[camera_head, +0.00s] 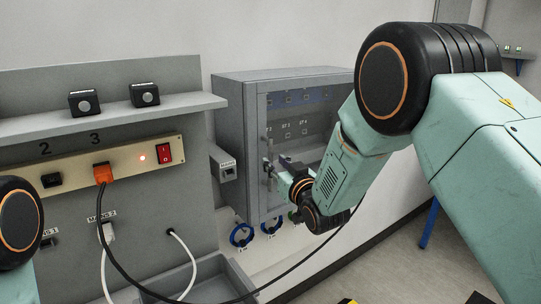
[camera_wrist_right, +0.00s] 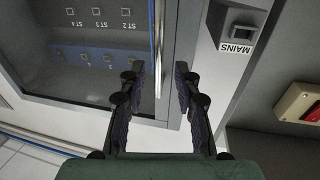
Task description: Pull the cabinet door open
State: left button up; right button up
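The grey cabinet (camera_head: 235,140) is mounted on the wall, and its glazed door (camera_head: 310,118) looks shut. The door also fills the upper left of the right wrist view (camera_wrist_right: 85,55). A thin, bright bar handle (camera_wrist_right: 158,40) runs along the door's edge nearest the MAINS box. My right gripper (camera_head: 274,168) is at this edge of the door. In the right wrist view its two fingers (camera_wrist_right: 159,74) are apart, with the handle's end between the fingertips. I see a gap on both sides of the bar. My left gripper is out of view.
A small MAINS box (camera_head: 224,163) sits just left of the cabinet. A grey panel with a shelf (camera_head: 110,120), a socket strip (camera_head: 128,158) and cables stands further left. Blue rings (camera_head: 242,235) hang below the cabinet. A black cable loops in front.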

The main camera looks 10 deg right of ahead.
aim_at(271, 158)
jog(key=w, duration=0.1)
jog(key=w+a, duration=0.1)
jog(key=shift+w, duration=0.35)
jog(key=shift+w+d, duration=0.1)
jog(key=shift+w, duration=0.25)
jog(key=shift+w+a, duration=0.2)
jog(key=shift+w, duration=0.45)
jog(key=shift+s+d+r, duration=0.1)
jog(key=shift+s+d, duration=0.2)
jog(key=shift+d, duration=0.1)
jog(key=c, duration=0.5)
grip_shut()
jog(key=shift+w+a, duration=0.1)
jog(key=shift+a, duration=0.15)
